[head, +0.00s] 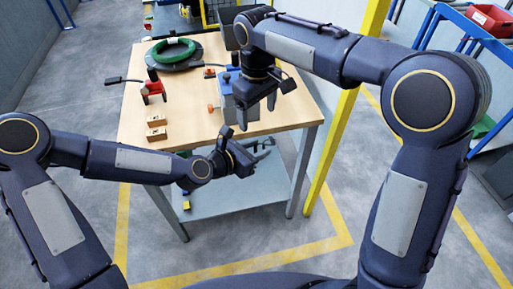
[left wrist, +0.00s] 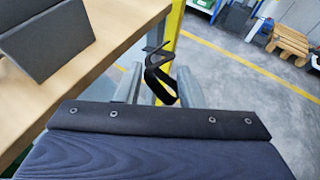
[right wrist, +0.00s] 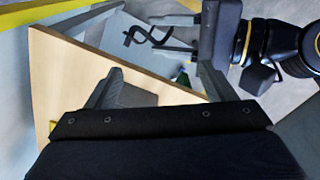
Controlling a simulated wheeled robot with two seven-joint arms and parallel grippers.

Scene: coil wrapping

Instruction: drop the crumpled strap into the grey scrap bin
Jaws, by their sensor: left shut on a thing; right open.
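The crumpled strap is a black looped band (left wrist: 160,80), seen between the fingers of my left gripper (left wrist: 160,92) in the left wrist view. My left gripper (head: 258,153) is shut on it in front of the table's near edge. The strap also shows in the right wrist view (right wrist: 147,36), sticking out past the fingertips. My right gripper (head: 257,108) is open and empty above the table's right part; its fingers also show in the right wrist view (right wrist: 160,78).
The wooden table (head: 190,118) has a lower grey shelf (head: 225,200). On it stand a green coil (head: 172,50), a red tool (head: 153,92), small wooden blocks (head: 156,128) and a grey box-like thing (head: 242,98) under my right gripper. A yellow post (head: 335,140) stands to the right.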

